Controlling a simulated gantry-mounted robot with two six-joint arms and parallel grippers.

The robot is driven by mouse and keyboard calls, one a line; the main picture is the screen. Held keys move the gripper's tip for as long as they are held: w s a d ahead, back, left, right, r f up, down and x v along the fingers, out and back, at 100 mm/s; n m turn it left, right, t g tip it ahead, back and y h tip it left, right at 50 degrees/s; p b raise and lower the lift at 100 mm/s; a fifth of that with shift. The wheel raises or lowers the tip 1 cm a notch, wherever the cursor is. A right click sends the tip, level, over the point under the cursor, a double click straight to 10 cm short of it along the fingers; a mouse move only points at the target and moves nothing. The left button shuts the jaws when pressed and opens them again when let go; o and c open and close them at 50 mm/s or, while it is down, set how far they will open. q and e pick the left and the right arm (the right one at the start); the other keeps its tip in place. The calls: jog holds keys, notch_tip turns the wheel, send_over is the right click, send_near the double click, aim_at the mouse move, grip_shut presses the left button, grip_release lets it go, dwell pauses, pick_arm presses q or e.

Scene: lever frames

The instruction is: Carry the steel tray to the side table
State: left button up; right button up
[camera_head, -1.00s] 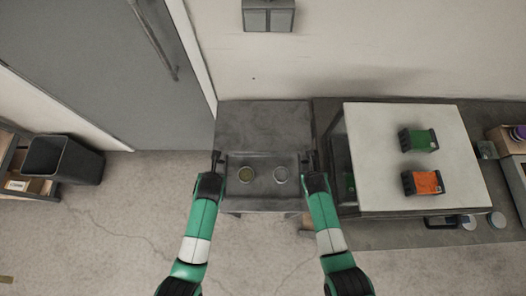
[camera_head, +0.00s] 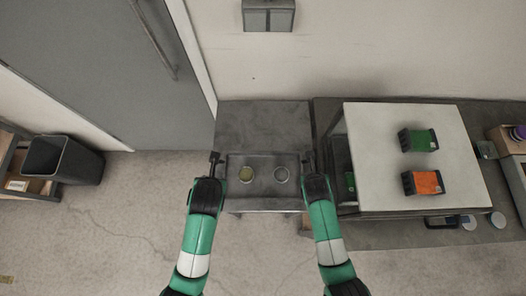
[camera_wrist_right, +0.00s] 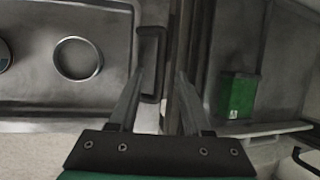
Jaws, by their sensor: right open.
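The steel tray (camera_head: 262,194) lies flat on the dark side table (camera_head: 262,122), near its front edge. A can with a yellowish inside (camera_head: 246,175) and a pale round cup or ring (camera_head: 281,175) stand on it. My left gripper (camera_head: 214,160) is at the tray's left end, too small to tell its jaws. My right gripper (camera_head: 308,160) is at the right end. In the right wrist view its open fingers (camera_wrist_right: 160,90) are spread about the tray's dark handle (camera_wrist_right: 152,60), apart from it on the right; contact on the left is unclear.
A raised white-topped bench (camera_head: 385,185) stands close to the right, holding a green box (camera_head: 418,140) and an orange box (camera_head: 422,182). A black bin (camera_head: 62,158) stands on the floor at left. The floor in front of the table is open.

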jog(key=v, duration=0.7)
dwell(0.4)
